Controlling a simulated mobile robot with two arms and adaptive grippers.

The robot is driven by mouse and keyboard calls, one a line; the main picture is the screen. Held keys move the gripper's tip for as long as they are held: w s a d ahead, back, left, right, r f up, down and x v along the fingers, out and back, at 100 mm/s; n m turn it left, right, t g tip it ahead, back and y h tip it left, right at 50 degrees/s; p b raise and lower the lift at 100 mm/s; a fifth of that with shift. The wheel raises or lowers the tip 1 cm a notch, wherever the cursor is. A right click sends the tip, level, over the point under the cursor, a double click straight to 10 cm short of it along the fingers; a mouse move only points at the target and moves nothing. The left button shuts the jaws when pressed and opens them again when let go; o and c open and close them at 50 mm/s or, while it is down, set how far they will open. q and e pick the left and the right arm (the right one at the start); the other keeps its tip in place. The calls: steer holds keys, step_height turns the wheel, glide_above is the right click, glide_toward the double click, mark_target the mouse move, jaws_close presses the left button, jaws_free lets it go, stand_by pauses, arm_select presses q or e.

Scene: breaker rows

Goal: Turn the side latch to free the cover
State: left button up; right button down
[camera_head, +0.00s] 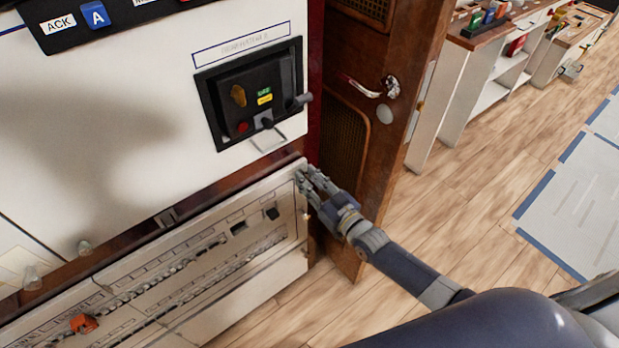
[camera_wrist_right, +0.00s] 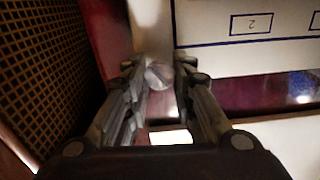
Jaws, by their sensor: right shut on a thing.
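The side latch shows as a pale, glassy round knob (camera_wrist_right: 159,75) between the fingertips in the right wrist view. In the head view it is hidden by my right gripper (camera_head: 306,178). That gripper is at the upper right corner of the low white panel (camera_head: 285,190), which carries rows of small dark breakers. In the right wrist view its two fingers (camera_wrist_right: 160,85) stand on both sides of the knob and are closed on it. I cannot tell which way the latch is turned. I cannot make out a separate cover from the panel. My left gripper is not in view.
A black switch unit (camera_head: 252,95) with a lever sits above the panel. An orange piece (camera_head: 84,323) is on the breaker rows.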

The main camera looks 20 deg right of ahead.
steer(key=n, duration=1)
steer(key=shift+a+f+n, duration=0.1)
steer(key=shift+n, duration=0.2)
stand_by(0.4)
steer(key=c, duration=1.3)
jaws_free()
steer(key=shift+c, duration=0.2)
steer(key=v, duration=1.2)
